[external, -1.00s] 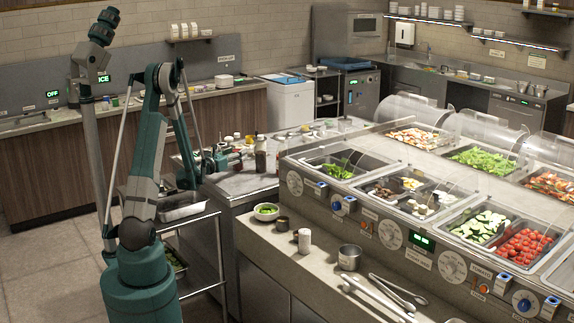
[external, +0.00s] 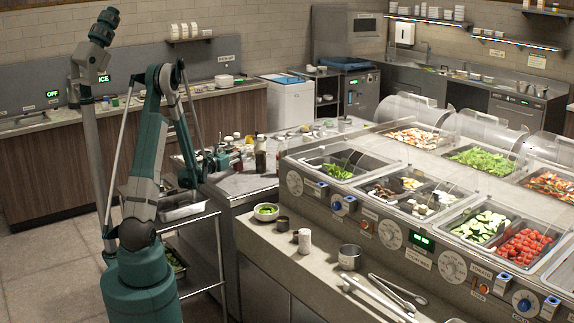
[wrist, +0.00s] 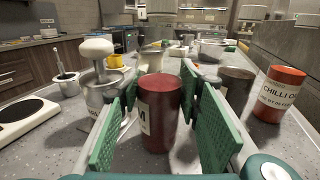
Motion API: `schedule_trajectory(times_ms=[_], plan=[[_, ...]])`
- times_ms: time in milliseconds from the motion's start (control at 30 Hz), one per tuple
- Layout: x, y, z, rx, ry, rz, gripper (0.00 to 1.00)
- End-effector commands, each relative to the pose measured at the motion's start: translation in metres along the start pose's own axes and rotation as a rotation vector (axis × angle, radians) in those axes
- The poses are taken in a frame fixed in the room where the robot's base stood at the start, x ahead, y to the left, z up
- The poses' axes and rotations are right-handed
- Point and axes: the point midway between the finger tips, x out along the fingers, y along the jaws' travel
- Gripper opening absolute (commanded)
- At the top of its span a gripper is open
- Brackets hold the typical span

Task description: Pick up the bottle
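A dark red, upright cylindrical container (wrist: 160,108) with a pale label showing an "M" stands on the counter in the wrist view. It is the bottle-like thing straight ahead of my gripper (wrist: 162,140). The two green finger pads are spread to its left and right, with gaps on both sides, so my gripper is open and holds nothing. In the external view my gripper (external: 222,160) is low over the counter's left end. A dark bottle (external: 260,153) and a reddish bottle (external: 282,155) stand to its right.
An orange-red chilli container (wrist: 279,94) and a dark round pot (wrist: 236,86) stand to the right. A metal pump dispenser (wrist: 100,85) is close by the left finger. A white scale-like device (wrist: 22,118) lies at far left.

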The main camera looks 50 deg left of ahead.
Motion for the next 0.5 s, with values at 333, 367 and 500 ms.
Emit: schedule_trajectory(times_ms=[333,367,500], plan=[[0.0000,0.0001,0.0014,0.000,0.000,0.000,0.14],[0.0000,0.0001,0.0022,0.000,0.000,0.000,0.14],[0.0002,0.0002,0.0091,0.000,0.000,0.000,0.14]])
